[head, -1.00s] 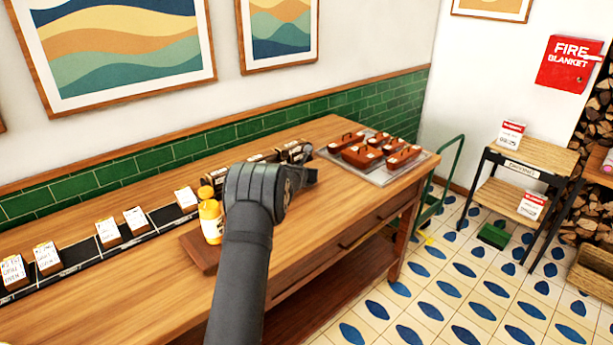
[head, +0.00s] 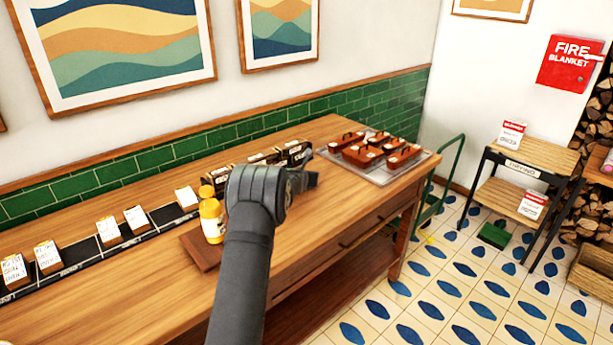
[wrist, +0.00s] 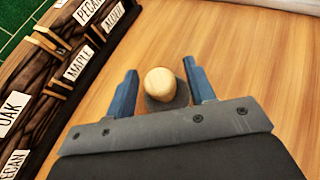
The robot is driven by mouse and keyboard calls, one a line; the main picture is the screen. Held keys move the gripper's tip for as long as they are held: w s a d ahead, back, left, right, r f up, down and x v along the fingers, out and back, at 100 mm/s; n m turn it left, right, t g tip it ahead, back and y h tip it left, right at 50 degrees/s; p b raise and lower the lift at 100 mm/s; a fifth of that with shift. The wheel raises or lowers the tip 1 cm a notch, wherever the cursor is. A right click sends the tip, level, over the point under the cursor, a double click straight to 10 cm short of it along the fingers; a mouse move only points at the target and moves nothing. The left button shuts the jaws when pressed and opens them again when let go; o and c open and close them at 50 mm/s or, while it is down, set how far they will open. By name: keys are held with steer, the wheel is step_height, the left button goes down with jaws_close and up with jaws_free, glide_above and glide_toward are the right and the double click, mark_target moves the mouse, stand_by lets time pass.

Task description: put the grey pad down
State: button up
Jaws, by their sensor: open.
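The grey pad (wrist: 167,104) shows in the wrist view as a small dark grey piece with a pale wooden knob (wrist: 160,83) on top. It appears to rest on the wooden tabletop. My gripper (wrist: 160,82) is open, with one blue finger on each side of the knob and a gap visible on both sides. In the head view my gripper (head: 314,180) is low over the table, right of the middle of its length. The pad is hidden in the head view.
Dark wood bundles labelled pecan, maple and oak (wrist: 70,65) stand close on the left in the wrist view. A tray (head: 385,183) of brown handled blocks lies at the table's right end. A yellow bottle (head: 211,220) stands left of my arm. Bare tabletop lies to the right.

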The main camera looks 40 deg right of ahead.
steer(key=shift+r, duration=0.1)
steer(key=shift+r, duration=0.1)
steer(key=shift+s+a+r, duration=0.25)
steer(key=shift+s+a, duration=0.05)
steer(key=shift+a, duration=0.15)
steer(key=v, duration=1)
steer(key=shift+s+a, duration=0.15)
steer(key=shift+a, duration=0.2)
steer(key=shift+r, duration=0.1)
steer(key=shift+x, duration=6)
steer(key=shift+d, duration=0.1)
